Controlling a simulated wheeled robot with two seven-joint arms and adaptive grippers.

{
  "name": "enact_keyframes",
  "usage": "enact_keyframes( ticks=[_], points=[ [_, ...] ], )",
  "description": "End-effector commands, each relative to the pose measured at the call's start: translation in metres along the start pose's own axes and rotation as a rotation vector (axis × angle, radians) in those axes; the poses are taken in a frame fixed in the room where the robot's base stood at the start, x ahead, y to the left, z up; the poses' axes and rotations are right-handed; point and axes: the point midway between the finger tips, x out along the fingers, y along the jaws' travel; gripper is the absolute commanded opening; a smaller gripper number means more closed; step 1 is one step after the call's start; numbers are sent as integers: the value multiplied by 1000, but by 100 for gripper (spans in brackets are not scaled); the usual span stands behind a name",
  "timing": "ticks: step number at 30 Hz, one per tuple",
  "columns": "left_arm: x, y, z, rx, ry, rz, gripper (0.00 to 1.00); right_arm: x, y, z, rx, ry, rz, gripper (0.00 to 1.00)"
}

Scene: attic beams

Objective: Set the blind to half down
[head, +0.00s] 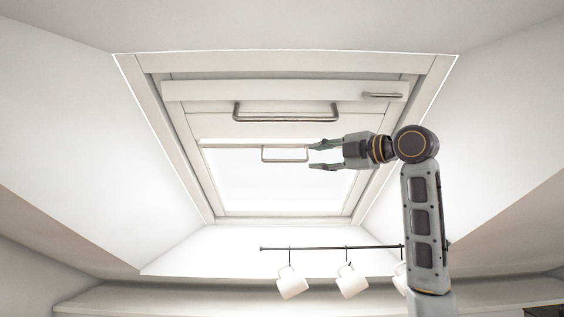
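A skylight is set in the sloping ceiling, and its pale blind (225,128) covers the upper part of the opening, with bright glass (270,190) bare below its lower edge. A thin loop handle (264,154) hangs from the blind's lower edge. My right gripper (313,157) is open, with one finger above the other, pointing left at the right end of this handle. The fingertips are very near that end; I cannot tell whether they touch it. My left gripper is not in view.
A larger grey bar handle (285,120) and a small handle (383,95) sit higher on the window frame. Below the skylight, a dark rail (325,247) carries hanging white mugs (291,283), one partly hidden by my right arm. The space left of the gripper is clear.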

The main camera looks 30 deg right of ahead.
Motion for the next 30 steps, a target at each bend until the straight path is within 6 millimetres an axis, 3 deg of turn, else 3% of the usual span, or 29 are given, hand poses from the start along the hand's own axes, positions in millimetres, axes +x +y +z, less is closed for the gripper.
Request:
enact_keyframes(
  ticks=[14, 30],
  points=[
    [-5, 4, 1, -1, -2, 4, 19, 16, 1, 0, 3, 0, -1, 34],
    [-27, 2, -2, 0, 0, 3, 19, 84, 1, 0, 4, 1, -1, 34]
  ],
)
